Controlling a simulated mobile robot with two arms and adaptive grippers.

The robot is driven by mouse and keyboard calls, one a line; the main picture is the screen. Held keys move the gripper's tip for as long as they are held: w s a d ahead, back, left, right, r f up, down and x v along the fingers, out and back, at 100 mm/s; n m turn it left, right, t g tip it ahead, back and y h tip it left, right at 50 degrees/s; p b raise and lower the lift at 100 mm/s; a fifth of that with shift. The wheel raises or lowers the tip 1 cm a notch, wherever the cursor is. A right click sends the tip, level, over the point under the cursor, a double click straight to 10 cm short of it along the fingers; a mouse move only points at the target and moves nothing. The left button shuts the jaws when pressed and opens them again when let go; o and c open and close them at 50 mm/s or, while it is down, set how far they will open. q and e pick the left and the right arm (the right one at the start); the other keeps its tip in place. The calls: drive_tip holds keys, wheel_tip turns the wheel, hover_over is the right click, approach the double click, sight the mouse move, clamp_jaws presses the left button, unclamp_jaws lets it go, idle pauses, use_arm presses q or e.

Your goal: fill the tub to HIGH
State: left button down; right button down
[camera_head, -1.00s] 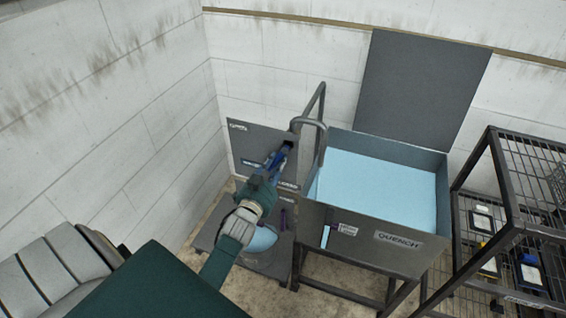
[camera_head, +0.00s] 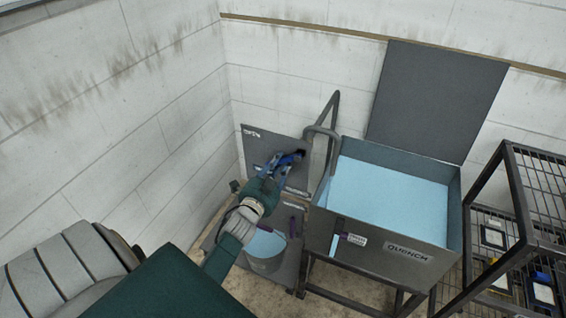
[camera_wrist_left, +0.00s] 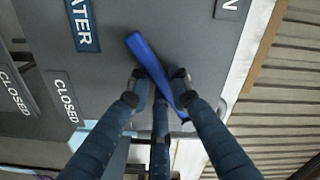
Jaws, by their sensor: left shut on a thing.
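The grey QUENCH tub (camera_head: 385,255) stands right of centre with its lid up. Light blue water (camera_head: 385,200) lies in it below the rim. My left gripper (camera_head: 291,158) is at the grey valve panel (camera_head: 258,143). In the left wrist view its fingers (camera_wrist_left: 158,78) are shut on the blue lever (camera_wrist_left: 146,52), which lies diagonally near the WATER plate (camera_wrist_left: 83,22). My right gripper is not in view.
A curved grey pipe (camera_head: 334,130) rises between panel and tub. A bucket (camera_head: 266,254) of light blue liquid stands below the panel. A wire rack (camera_head: 535,200) is close on the tub's right.

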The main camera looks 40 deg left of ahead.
use_arm(q)
drive_tip(key=c, duration=1.5)
unclamp_jaws()
drive_tip(key=shift+c, duration=0.2)
drive_tip(key=v, duration=1.2)
